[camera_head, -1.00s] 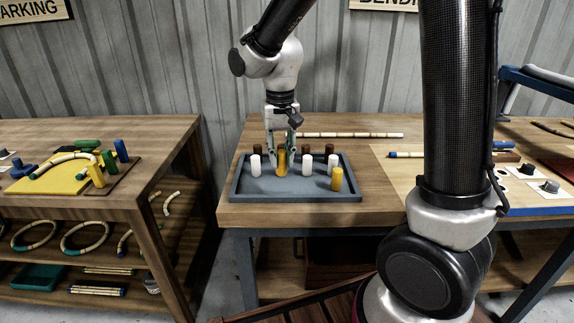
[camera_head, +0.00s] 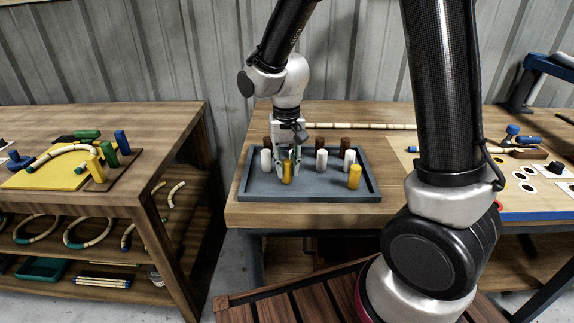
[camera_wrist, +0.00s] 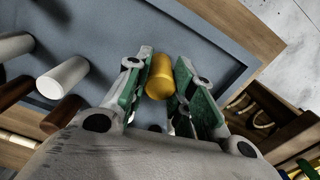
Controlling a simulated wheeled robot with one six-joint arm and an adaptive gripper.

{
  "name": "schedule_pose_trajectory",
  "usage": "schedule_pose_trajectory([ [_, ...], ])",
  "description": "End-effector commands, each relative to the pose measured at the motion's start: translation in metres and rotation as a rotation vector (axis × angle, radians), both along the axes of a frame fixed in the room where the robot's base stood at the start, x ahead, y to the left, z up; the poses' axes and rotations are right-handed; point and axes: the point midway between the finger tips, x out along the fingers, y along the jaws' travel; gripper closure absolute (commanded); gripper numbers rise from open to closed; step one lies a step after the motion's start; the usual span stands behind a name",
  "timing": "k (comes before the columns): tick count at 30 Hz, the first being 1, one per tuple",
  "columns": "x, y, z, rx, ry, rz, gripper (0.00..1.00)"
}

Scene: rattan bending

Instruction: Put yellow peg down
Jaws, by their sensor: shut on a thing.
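My gripper (camera_head: 287,168) is shut on a yellow peg (camera_head: 287,173) over the front left-middle of the blue-grey tray (camera_head: 310,198). In the wrist view the yellow peg (camera_wrist: 160,78) sits between the green finger pads (camera_wrist: 160,95). The held peg looks upright, at or just above the tray floor; I cannot tell if it touches. A second yellow peg (camera_head: 354,177) stands at the tray's front right. White pegs (camera_head: 266,160) and brown pegs (camera_head: 345,143) stand behind, in rows.
The tray lies on a wooden workbench (camera_head: 250,215). A rattan pole (camera_head: 360,126) lies behind it. A left table holds a yellow board (camera_head: 45,180) with blue, green and yellow pegs. The tray's front middle, right of the held peg, is clear.

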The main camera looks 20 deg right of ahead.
Motion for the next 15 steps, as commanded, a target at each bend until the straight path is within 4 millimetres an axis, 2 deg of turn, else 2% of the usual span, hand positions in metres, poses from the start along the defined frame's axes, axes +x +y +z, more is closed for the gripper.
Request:
schedule_pose_trajectory([
  [12,-0.0002,-0.0001,-0.0068,0.0,0.0,0.0,0.94],
  [13,0.0,0.0,-0.0063,0.0,-0.001,0.0,0.71],
  [15,0.0,0.0,-0.0062,0.0,-0.001,0.0,0.58],
])
